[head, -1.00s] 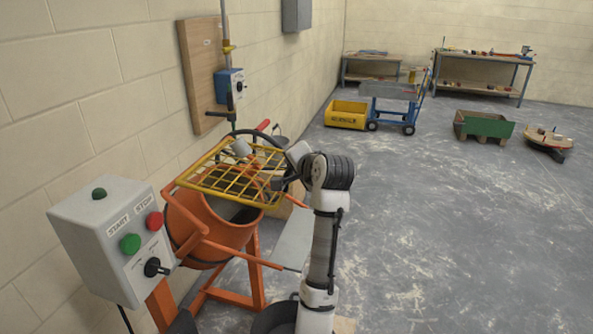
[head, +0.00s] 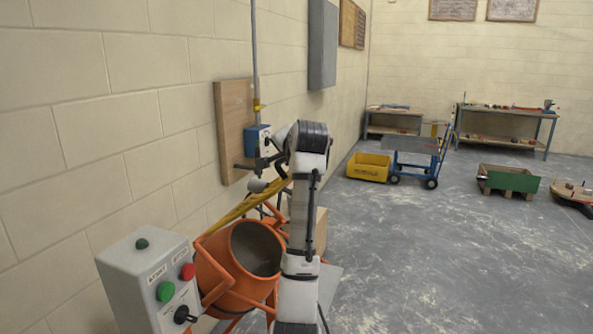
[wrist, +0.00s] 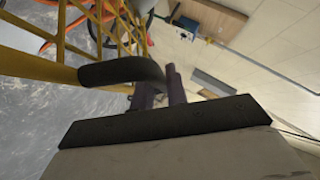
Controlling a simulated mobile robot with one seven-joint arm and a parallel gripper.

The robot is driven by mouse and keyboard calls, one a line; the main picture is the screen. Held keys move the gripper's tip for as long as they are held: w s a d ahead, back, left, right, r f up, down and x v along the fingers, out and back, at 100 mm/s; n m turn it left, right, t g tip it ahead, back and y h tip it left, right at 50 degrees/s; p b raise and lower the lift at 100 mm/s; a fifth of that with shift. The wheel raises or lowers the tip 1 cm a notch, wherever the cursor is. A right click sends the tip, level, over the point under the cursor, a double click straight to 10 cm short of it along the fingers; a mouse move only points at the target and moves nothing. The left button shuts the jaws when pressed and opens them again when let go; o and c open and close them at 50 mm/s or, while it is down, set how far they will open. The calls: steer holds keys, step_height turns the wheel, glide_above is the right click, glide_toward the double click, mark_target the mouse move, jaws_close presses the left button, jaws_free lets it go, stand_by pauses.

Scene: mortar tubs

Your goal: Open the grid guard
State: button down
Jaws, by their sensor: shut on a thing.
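The yellow grid guard (head: 243,206) stands tilted up above the orange mixer drum (head: 232,268), seen nearly edge-on in the head view. The drum's round mouth shows open below it. In the wrist view the guard's yellow bars (wrist: 38,62) fill the upper left. A dark, rounded grip-like piece (wrist: 120,71) lies across the view beside the bars. My gripper (wrist: 158,88) is shut on the guard, at its edge; the exact contact is hard to see.
A grey control box (head: 150,280) with green and red buttons stands at the front left. A blue switch box (head: 257,138) on a wooden board (head: 233,105) is on the wall close behind my arm. A yellow tub (head: 368,167) and blue cart (head: 412,165) stand farther back.

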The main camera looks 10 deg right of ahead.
steer(key=shift+w+a+r, duration=0.25)
steer(key=shift+a+r, duration=0.05)
steer(key=shift+a, duration=0.2)
steer(key=c, duration=1.7)
jaws_free()
steer(key=shift+a, duration=0.1)
steer(key=shift+s+r+b, duration=0.15)
steer(key=shift+s+b, duration=0.15)
steer(key=shift+s, duration=0.1)
steer(key=b+v, duration=0.4)
steer(key=v, duration=0.8)
steer(key=shift+s+r, duration=0.2)
steer(key=shift+s, duration=0.15)
